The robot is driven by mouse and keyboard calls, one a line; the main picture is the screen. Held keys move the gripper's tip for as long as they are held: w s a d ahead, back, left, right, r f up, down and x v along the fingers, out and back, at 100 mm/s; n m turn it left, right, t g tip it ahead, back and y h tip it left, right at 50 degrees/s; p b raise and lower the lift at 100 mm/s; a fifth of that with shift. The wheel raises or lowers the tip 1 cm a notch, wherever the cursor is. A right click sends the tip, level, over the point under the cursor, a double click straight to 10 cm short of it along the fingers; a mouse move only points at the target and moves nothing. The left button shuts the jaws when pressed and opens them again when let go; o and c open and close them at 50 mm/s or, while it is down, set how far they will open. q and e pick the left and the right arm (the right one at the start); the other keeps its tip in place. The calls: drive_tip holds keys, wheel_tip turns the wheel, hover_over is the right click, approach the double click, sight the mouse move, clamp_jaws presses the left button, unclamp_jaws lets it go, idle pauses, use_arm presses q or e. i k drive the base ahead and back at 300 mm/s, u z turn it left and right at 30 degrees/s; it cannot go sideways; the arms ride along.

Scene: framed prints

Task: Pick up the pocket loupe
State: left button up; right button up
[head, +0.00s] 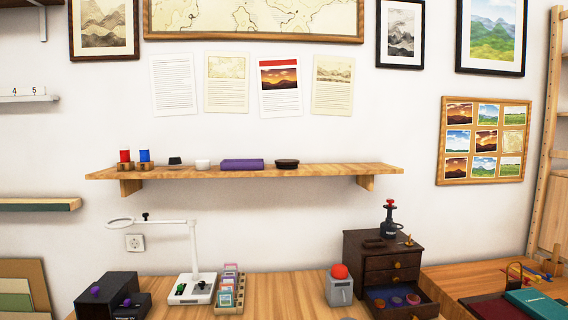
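I cannot tell for sure which thing is the pocket loupe. Small candidates stand on the wall shelf (330,171): a black tapered piece (175,160), a white round piece (202,164) and a flat dark brown round piece (287,164). A small dark flat piece (374,243) and a small brass piece (409,241) lie on top of the dark wooden chest (362,262). A white magnifier lamp (192,288) with a ring lens (121,223) stands on the table. Neither of my grippers is in view.
The wooden table (285,290) also bears a black box (104,287), a rack of coloured cards (229,292) and a grey box with a red ball (340,288). The chest's low drawer (415,309) is pulled out with coloured discs inside. A purple case (241,165) lies on the shelf.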

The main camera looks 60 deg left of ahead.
sight(175, 162)
drive_tip(key=z, duration=0.8)
drive_tip(key=k, duration=1.6)
drive_tip(key=u, duration=1.95)
